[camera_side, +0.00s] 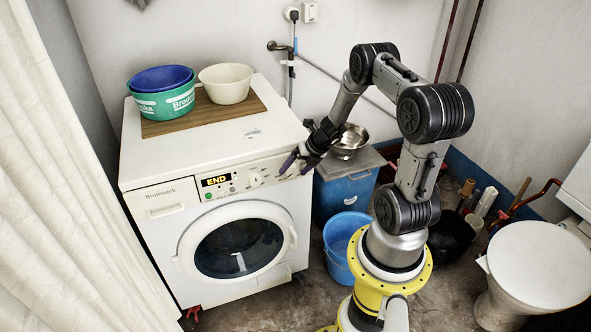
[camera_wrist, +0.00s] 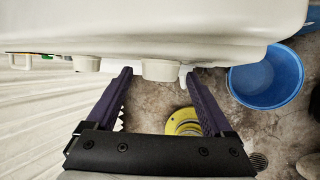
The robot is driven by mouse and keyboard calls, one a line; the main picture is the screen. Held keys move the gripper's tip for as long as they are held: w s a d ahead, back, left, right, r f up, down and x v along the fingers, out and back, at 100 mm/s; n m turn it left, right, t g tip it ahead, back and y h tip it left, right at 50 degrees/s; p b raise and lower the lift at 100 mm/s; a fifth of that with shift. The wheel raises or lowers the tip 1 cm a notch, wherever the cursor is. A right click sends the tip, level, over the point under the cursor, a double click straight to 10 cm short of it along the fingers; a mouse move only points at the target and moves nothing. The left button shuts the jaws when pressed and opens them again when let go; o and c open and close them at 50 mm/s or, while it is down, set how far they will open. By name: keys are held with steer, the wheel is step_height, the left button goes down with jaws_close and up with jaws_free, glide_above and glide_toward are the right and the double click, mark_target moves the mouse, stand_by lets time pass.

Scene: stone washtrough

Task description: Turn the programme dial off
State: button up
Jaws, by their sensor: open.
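The white washing machine (camera_side: 160,225) has a front panel with a lit display reading END (camera_side: 216,181). A round pale dial (camera_side: 256,178) sits right of the display. In the wrist view, one pale knob (camera_wrist: 88,63) lies left of my left finger, and a second knob (camera_wrist: 160,68) lies between my fingers. I cannot tell which is the programme dial, and neither pointer mark is readable. My gripper (camera_side: 294,170) is open at the panel's right part. In the wrist view my gripper (camera_wrist: 158,74) has its purple fingers on either side of the second knob; contact is unclear.
A wooden board (camera_side: 160,127) on the machine carries basins (camera_side: 165,103) and a cream bowl (camera_side: 226,84). A blue bucket (camera_side: 342,240) stands on the floor. A metal bowl (camera_side: 350,140) sits on a blue-sided box (camera_side: 342,193) right of the machine. A curtain (camera_side: 60,180) hangs at left.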

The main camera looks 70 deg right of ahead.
jaws_close()
stand_by(0.5)
steer(key=shift+w, duration=0.1)
steer(key=shift+w+a+n+g+h, duration=0.1)
steer(key=shift+a+n+g+h, duration=0.05)
steer(key=shift+g+h, duration=0.35)
steer(key=shift+w+a+n+g+h, duration=0.15)
steer(key=shift+g+h, duration=0.25)
steer(key=shift+g, duration=0.2)
steer(key=g+h, duration=0.2)
steer(key=shift+w+a+n+g+h, duration=0.1)
steer(key=shift+a+n+g+h, duration=0.1)
steer(key=shift+n+g+h, duration=0.15)
steer(key=shift+w+a+f+n+g+h, duration=0.1)
steer(key=shift+n+g+h, duration=0.15)
steer(key=shift+g+h, duration=0.35)
steer(key=shift+w+a+f+n+g+h, duration=0.1)
steer(key=shift+n+g+h, duration=0.1)
steer(key=shift+g+h, duration=0.35)
steer(key=shift+w+f+n+g+h, duration=0.1)
steer(key=shift+n+g+h, duration=0.2)
steer(key=shift+g+h, duration=0.75)
steer(key=shift+h, duration=0.35)
